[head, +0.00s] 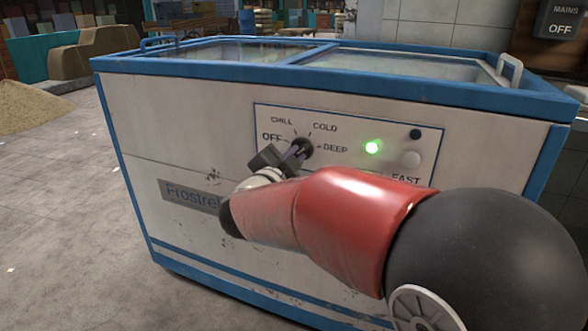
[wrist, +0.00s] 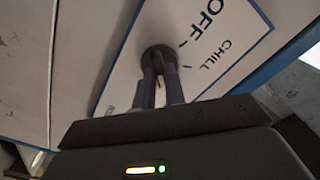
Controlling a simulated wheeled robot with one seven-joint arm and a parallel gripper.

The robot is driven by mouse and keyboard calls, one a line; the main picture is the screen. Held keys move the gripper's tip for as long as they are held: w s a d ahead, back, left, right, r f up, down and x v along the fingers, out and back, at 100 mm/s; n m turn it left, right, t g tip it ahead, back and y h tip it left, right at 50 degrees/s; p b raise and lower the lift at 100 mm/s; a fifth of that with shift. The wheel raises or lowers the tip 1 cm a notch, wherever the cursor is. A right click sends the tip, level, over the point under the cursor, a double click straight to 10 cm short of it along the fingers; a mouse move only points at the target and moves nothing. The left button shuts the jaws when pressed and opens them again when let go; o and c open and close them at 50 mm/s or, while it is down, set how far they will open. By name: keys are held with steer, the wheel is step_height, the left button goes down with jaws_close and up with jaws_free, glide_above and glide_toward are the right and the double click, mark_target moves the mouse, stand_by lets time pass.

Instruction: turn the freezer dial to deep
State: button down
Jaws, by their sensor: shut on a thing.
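The freezer (head: 200,110) is a white chest with blue edges, and its control panel (head: 350,115) is on the front. The dark round dial (head: 303,146) sits among the labels OFF, CHILL, COLD and DEEP. My gripper (head: 298,150) is at the dial from the lower left, shut on it. In the wrist view the two fingers of my gripper (wrist: 160,82) clasp the dial (wrist: 158,58), with OFF and CHILL beside it. The fingers hide the dial's pointer, so I cannot tell its setting.
A MAINS box (head: 560,20) on the wall reads OFF. A sand heap (head: 30,105) lies far left. The floor at left is clear.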

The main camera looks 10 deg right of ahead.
steer(key=m+b, duration=0.3)
steer(key=shift+f, duration=0.2)
steer(key=shift+r+m+b, duration=0.1)
steer(key=shift+m+b, duration=1.2)
steer(key=shift+m, duration=0.2)
steer(key=shift+r, duration=0.1)
steer(key=c, duration=1.5)
jaws_free()
steer(key=shift+o, duration=0.2)
steer(key=v, duration=0.7)
steer(key=shift+s+a, duration=0.25)
steer(key=shift+s, duration=0.05)
